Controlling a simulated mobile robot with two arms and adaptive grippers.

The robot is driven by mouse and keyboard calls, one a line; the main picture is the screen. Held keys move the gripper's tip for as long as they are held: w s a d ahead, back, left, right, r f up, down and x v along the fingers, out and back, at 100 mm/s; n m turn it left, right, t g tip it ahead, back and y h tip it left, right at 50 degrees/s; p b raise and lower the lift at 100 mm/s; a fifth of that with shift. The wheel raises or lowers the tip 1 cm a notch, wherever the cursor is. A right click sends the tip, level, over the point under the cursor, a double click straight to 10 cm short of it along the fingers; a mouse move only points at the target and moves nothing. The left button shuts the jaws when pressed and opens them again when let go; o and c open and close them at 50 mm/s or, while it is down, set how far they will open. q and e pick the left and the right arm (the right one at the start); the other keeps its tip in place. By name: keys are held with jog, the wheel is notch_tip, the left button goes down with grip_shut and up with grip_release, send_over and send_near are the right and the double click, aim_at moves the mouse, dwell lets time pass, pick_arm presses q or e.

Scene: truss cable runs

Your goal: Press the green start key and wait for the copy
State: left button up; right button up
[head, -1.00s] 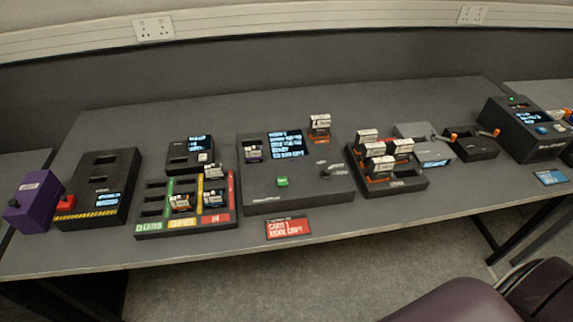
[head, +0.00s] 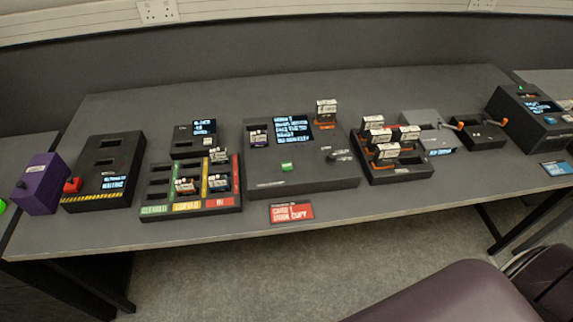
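The green start key (head: 287,167) sits on the front part of a dark copy station (head: 330,180) in the middle of the table. The station's lit screen (head: 293,130) shows several lines of text, too small to read surely. A small card with a pale label (head: 258,138) stands in a slot left of the screen. Another card with an orange base (head: 326,110) stands at the station's back right. A dark lever or knob (head: 340,156) is on its right side. Neither gripper is in view.
A sorting tray (head: 150,196) with green, yellow and red lanes stands left of the station; a rack of cards (head: 400,173) stands right. A black-and-yellow striped box (head: 100,165) and purple box (head: 42,183) are far left. A red label (head: 291,212) lies in front.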

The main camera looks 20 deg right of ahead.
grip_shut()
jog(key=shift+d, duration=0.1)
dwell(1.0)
